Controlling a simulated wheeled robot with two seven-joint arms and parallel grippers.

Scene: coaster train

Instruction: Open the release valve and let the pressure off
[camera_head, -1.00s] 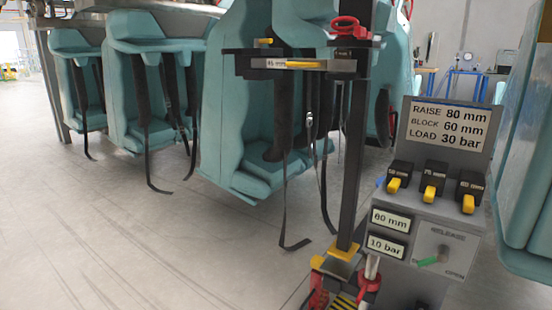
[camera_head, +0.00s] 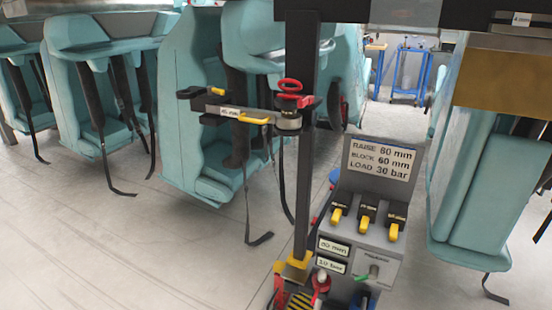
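The release valve (camera_head: 372,272) is a small lever with a green tip on a light plate at the lower right of a grey control console (camera_head: 345,238). Its green tip points left and slightly down; the plate's lettering is too blurred to read now. Two small displays (camera_head: 333,248) sit to the left of the valve; the lower one appears to read 10 bar. A sign (camera_head: 380,160) on the console reads raise 80 mm, block 60 mm, load 30 bar. Neither of my grippers shows in the head view.
Several yellow-handled black blocks (camera_head: 367,217) sit on the console. A dark post (camera_head: 305,140) with a red handle (camera_head: 290,86) stands left of it. Teal coaster seats (camera_head: 190,120) hang at left and right (camera_head: 470,190). A dark beam crosses the top right. Floor at left is clear.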

